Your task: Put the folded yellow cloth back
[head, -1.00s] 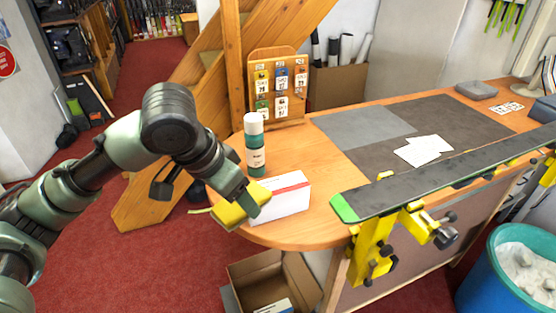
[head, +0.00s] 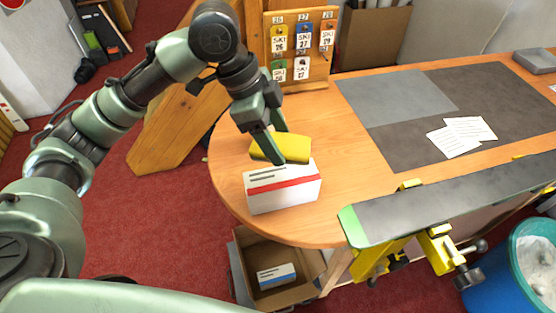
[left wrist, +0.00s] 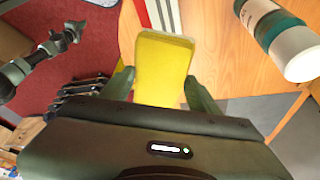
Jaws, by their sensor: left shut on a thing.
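The folded yellow cloth (head: 295,149) is between the fingers of my left gripper (head: 274,150), which is shut on it. In the head view it shows just above and behind the top of a white box with a red stripe (head: 283,190) at the table's rounded end. I cannot tell whether it touches the box. The left wrist view shows the cloth (left wrist: 163,65) between both fingers (left wrist: 158,85), with the striped box (left wrist: 160,14) beyond it. My right gripper is not in view.
A tag board (head: 300,50) stands behind. A long ski (head: 430,205) lies clamped along the front edge. An open carton (head: 310,262) is on the floor below. Dark mats (head: 400,105) and papers lie to the right.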

